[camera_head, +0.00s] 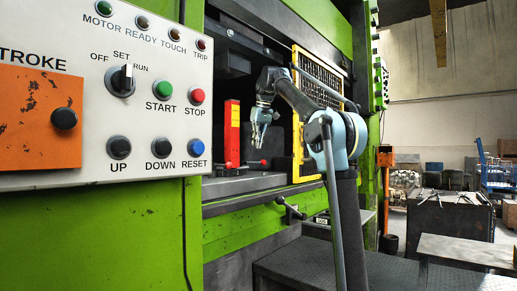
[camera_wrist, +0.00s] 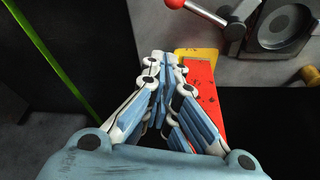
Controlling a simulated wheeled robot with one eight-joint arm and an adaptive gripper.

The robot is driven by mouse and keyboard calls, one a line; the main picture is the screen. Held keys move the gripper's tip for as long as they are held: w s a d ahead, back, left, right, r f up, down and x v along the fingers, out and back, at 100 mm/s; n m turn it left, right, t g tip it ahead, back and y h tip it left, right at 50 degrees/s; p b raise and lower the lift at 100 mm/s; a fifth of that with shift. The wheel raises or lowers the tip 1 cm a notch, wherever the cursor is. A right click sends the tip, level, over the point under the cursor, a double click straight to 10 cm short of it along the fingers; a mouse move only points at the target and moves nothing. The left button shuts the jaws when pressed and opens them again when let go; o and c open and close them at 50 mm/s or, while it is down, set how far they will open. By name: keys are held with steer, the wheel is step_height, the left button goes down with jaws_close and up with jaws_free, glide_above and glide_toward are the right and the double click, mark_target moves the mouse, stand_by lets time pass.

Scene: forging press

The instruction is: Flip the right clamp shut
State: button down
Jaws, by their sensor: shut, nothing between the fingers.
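My gripper (camera_head: 258,142) is shut and empty. It points down inside the press opening, right of a tall red block. Its closed fingertips (camera_wrist: 163,57) show in the wrist view beside that block. In the head view a short lever with a red knob (camera_head: 263,162) lies low at the right, below my fingertips, apparently the right clamp's handle. Another red knob (camera_head: 228,165) sits low at the left by the block. In the wrist view a metal lever with a red ball (camera_wrist: 174,3) lies at the top; I cannot tell which clamp it belongs to.
The red block (camera_head: 232,128) with yellow (camera_wrist: 196,53) on it stands close to my fingers. A yellow-framed mesh guard (camera_head: 297,115) stands right of the opening. A metal block with a round dark recess (camera_wrist: 280,25) is at the wrist view's upper right. The control panel (camera_head: 140,90) is left.

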steer(key=x, duration=0.8)
steer(key=shift+f, duration=0.1)
steer(key=shift+s+d+f, duration=0.15)
steer(key=shift+s+d, duration=0.05)
steer(key=shift+s, duration=0.1)
steer(key=shift+s+d+r, duration=0.25)
steer(key=shift+s+d, duration=0.2)
steer(key=shift+s, duration=0.2)
steer(key=shift+s+d+r, duration=0.2)
steer(key=shift+s+d, duration=0.3)
steer(key=shift+s, duration=0.2)
